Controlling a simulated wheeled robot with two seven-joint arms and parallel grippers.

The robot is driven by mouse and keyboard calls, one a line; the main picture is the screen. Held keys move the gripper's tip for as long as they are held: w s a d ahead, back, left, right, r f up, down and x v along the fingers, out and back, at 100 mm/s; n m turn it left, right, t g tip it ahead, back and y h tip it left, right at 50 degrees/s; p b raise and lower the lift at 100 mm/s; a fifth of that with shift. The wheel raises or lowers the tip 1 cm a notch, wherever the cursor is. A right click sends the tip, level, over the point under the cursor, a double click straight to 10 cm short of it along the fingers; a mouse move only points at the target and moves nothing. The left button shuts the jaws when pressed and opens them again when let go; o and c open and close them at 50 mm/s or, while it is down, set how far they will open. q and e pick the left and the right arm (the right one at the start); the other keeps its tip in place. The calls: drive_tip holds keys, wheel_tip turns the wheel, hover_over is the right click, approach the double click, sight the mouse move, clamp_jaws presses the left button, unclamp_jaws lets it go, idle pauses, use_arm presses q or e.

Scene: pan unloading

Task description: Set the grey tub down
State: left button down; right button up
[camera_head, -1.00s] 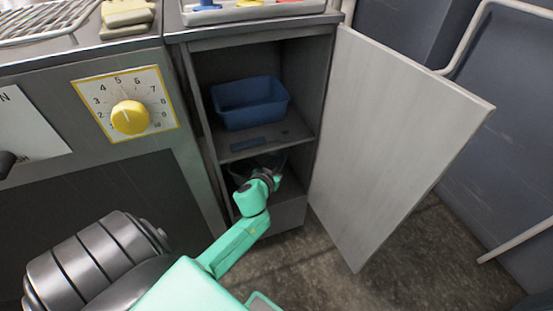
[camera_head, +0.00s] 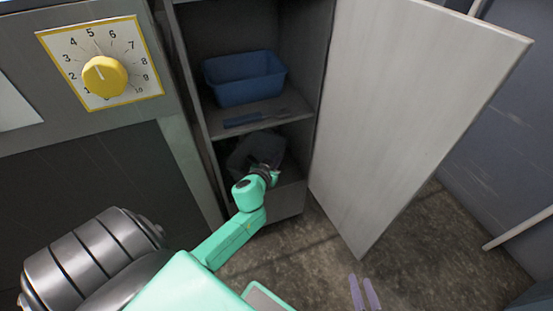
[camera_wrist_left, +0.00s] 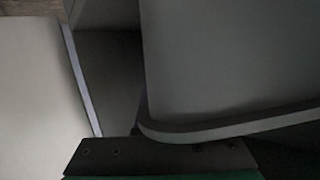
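The grey tub (camera_head: 256,148) is in the lower compartment of the open cabinet, dark and in shadow, and looks tilted. My left gripper (camera_head: 268,168) reaches into that compartment at the tub's near side and appears shut on its rim. In the left wrist view the tub (camera_wrist_left: 235,60) fills the upper right, its rim running down to the dark gripper mount (camera_wrist_left: 160,155); the fingertips are mostly hidden. Whether the tub's base touches the compartment floor cannot be seen. My right gripper shows only as two purple fingers (camera_head: 365,294) at the bottom edge, empty over the floor.
A blue tub (camera_head: 245,80) stands on the shelf (camera_head: 275,108) above, with a flat blue item (camera_head: 243,119) near the shelf's front edge. The cabinet door (camera_head: 405,110) is open to the right. A panel with a yellow knob (camera_head: 104,76) is at left.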

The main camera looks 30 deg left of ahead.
use_arm(q)
drive_tip(key=shift+r, duration=0.1)
drive_tip(key=shift+f+b, duration=0.45)
drive_tip(key=shift+f, duration=0.15)
drive_tip(key=c, duration=1)
unclamp_jaws()
drive_tip(key=shift+o, duration=0.2)
